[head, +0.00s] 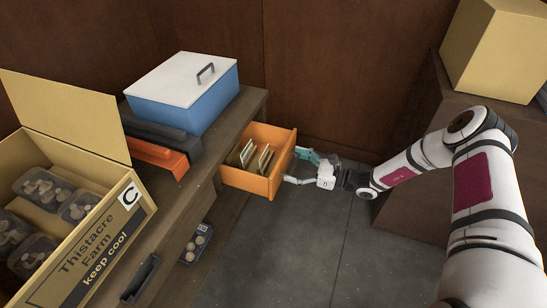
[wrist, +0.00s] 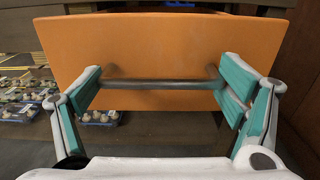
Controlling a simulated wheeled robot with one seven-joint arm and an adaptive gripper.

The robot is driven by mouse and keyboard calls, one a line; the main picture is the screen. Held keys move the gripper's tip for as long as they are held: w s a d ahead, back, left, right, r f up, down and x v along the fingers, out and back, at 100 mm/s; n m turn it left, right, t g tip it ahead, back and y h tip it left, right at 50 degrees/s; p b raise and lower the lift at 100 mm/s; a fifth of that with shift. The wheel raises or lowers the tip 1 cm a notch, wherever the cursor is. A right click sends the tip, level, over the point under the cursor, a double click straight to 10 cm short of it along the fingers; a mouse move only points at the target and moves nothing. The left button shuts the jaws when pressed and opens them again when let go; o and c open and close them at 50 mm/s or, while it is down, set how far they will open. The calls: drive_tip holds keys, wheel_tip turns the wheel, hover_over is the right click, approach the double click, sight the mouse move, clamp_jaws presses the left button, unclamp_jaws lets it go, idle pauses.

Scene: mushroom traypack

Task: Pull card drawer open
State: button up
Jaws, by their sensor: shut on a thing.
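The orange card drawer (head: 245,182) stands pulled out from the wooden bench, and several upright cards (head: 265,158) show inside it. Its orange front panel (wrist: 165,45) fills the upper part of the wrist view. A dark bar handle (wrist: 160,84) runs across that panel. My gripper (head: 294,166) is at the drawer's front, with its fingers on the handle. In the wrist view, the teal finger pads are at the two ends of the bar, and the gripper is shut on it. The handle is hard to make out in the head view.
The wooden bench (head: 206,158) carries a blue box with a white lid (head: 190,92) and an open carton (head: 95,240) of mushroom trays. A mushroom tray (head: 196,243) sits lower, beside the bench. A cardboard box (head: 495,48) stands at right. Grey floor (head: 310,240) is clear before the drawer.

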drive_tip(key=v, duration=0.8)
drive_tip(key=shift+w, duration=0.15)
drive_tip(key=shift+d, duration=0.15)
drive_tip(key=o, duration=1.5)
